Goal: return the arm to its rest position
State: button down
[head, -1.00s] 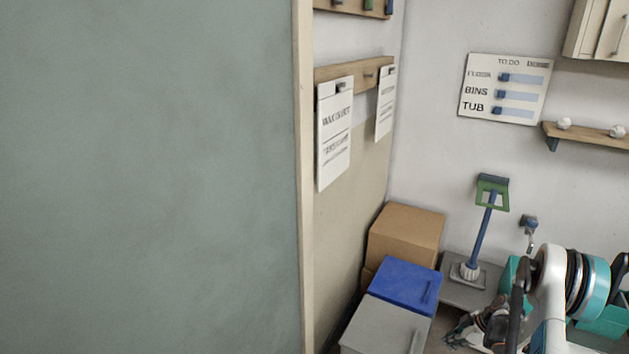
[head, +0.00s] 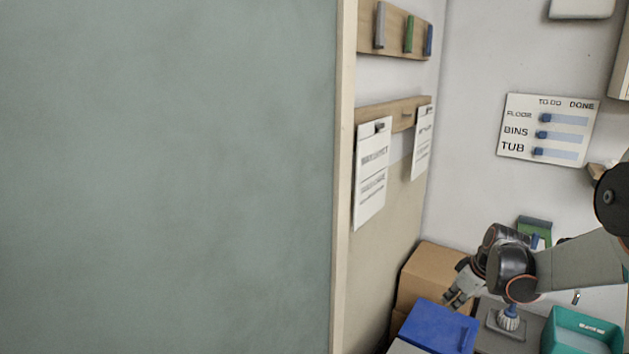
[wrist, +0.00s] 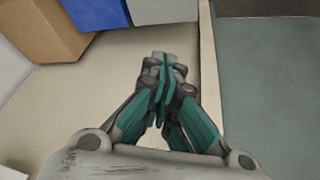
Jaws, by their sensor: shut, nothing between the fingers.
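My gripper (head: 458,289) shows at the lower right of the head view, in front of the cardboard box and above the blue lid. Its arm reaches in from the right edge. In the wrist view my gripper (wrist: 166,75) has its teal fingers together, with nothing between them. Below the fingers in that view are a beige surface and the edge of a grey-green panel.
A large grey-green panel (head: 165,180) fills the left. A blue-lidded bin (head: 436,326), a cardboard box (head: 432,264), a brush on a stand (head: 508,318) and a teal tub (head: 560,335) stand lower right. Clipboards (head: 371,180) hang on the wall.

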jog(key=s+a+r+m+t+h, duration=0.1)
jog(key=s+a+r+m+t, duration=0.15)
jog(key=s+a+r, duration=1.3)
jog(key=s+f+m, duration=0.4)
jog(key=s, duration=1)
jog(key=shift+h+b, duration=0.3)
jog(key=shift+b, duration=0.15)
jog(key=shift+t, duration=0.25)
